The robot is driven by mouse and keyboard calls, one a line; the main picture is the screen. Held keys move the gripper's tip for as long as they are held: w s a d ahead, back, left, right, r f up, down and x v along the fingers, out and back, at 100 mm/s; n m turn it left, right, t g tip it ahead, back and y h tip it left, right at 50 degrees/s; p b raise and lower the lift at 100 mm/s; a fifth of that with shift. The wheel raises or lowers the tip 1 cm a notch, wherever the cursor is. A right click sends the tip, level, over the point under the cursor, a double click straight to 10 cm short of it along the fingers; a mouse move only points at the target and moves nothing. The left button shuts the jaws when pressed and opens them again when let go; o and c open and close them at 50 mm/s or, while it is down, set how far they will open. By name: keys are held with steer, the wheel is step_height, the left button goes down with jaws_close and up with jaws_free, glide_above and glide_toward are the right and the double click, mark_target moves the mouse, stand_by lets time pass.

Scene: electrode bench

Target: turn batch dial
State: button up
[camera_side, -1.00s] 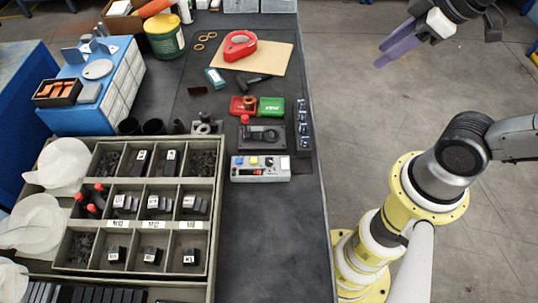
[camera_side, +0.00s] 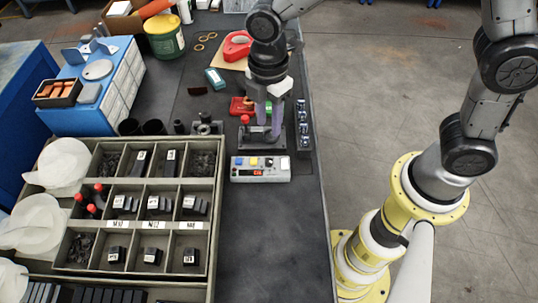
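A grey control box (camera_side: 240,175) with blue, yellow and white controls and a small red display stands in front of the fixture. No dial can be made out clearly; my gripper hides part of the fixture.
A divided parts tray (camera_side: 178,225) fills the left front. A red box (camera_side: 238,105) lies behind the fixture, and a row of dark items (camera_side: 303,125) stands at its right. A red tape roll (camera_side: 236,45) is farther back. The bench in front of the control box is clear.

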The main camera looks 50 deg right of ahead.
mark_target(269, 160)
step_height(269, 160, down, 14)
steer(key=shift+r, duration=0.25)
steer(key=shift+c, duration=0.3)
jaws_close()
